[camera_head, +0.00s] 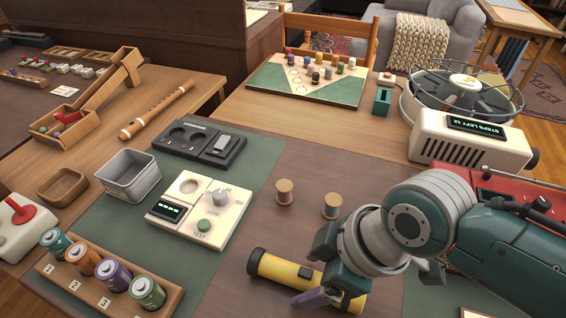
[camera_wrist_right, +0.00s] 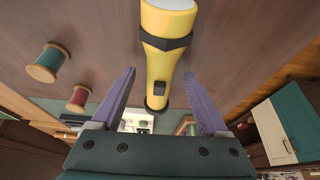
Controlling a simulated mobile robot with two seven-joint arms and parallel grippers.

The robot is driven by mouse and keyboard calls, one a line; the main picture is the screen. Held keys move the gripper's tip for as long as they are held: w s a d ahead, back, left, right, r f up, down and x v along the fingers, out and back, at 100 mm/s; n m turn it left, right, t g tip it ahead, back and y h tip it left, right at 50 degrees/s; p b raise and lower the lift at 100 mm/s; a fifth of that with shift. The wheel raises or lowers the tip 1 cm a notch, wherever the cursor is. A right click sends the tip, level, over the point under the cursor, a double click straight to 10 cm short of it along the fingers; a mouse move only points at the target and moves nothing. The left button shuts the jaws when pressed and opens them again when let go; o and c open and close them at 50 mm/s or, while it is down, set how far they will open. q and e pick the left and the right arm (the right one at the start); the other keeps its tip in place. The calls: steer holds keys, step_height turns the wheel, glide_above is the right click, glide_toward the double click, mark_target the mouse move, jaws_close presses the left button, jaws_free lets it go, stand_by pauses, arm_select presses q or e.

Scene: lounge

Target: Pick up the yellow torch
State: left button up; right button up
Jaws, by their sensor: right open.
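The yellow torch (camera_head: 278,268) lies on its side on the dark brown table top at the front middle, with black bands and a black end cap to the left. My right gripper (camera_head: 318,288) is over the torch's right part and partly hides it. In the right wrist view the torch (camera_wrist_right: 160,68) runs between the two purple fingers of my right gripper (camera_wrist_right: 159,75). The fingers are spread, with a gap on each side of the torch. My left gripper is out of view.
Two thread spools, a left one (camera_head: 284,192) and a right one (camera_head: 332,205), stand behind the torch. A cream tester (camera_head: 203,220) and a battery rack (camera_head: 95,296) lie to the left. A cream machine with a display (camera_head: 470,145) stands at the back right.

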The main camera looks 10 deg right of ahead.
steer(key=shift+c, duration=0.4)
jaws_close()
